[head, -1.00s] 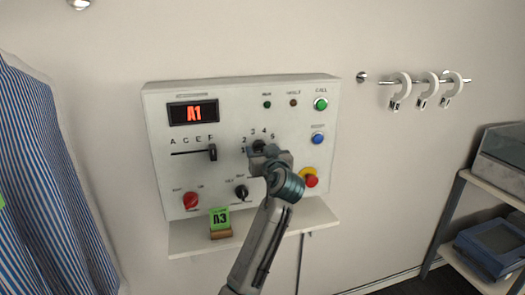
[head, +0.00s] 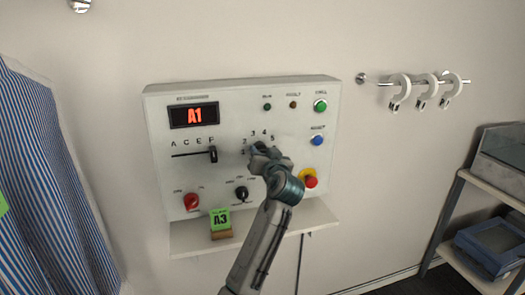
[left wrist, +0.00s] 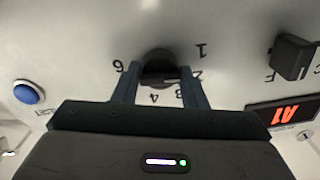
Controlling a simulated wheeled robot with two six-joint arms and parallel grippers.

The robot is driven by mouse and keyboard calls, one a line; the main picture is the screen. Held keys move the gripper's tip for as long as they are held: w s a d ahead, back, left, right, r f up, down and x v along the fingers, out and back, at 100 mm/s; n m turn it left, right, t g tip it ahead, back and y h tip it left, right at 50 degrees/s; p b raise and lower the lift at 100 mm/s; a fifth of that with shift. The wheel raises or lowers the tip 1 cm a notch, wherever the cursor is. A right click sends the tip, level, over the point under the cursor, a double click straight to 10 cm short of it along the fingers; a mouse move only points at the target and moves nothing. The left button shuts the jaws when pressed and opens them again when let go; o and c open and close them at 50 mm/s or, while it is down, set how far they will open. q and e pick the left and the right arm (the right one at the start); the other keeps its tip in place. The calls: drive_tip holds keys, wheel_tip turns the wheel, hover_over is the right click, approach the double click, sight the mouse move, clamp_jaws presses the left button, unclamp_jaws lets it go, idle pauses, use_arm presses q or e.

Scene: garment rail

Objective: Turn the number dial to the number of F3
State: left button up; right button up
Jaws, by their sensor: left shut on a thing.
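The number dial (left wrist: 158,66) is a dark round knob on the white control panel (head: 240,110), ringed by printed numbers. My left gripper (head: 259,151) is at the dial and mostly covers it in the head view. In the left wrist view its two fingers (left wrist: 158,80) stand on either side of the dial, shut on it. I cannot tell for sure which number the dial points at. The red display (head: 194,115) reads A1. The black letter slider (head: 213,155) stands at F. My right gripper is not in view.
A red knob (head: 191,202), a black knob (head: 241,193), a blue button (head: 317,140) and a red stop button (head: 311,181) surround the dial. A green A3 card (head: 220,219) stands on the shelf below. Striped cloth (head: 40,190) hangs at the left.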

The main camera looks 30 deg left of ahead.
use_arm(q)
drive_tip(key=shift+m+p, duration=4.2)
drive_tip(key=shift+m, duration=2)
drive_tip(key=o, duration=0.9)
drive_tip(key=b+v, duration=0.4)
drive_tip(key=v, duration=0.7)
drive_tip(key=shift+w, duration=0.1)
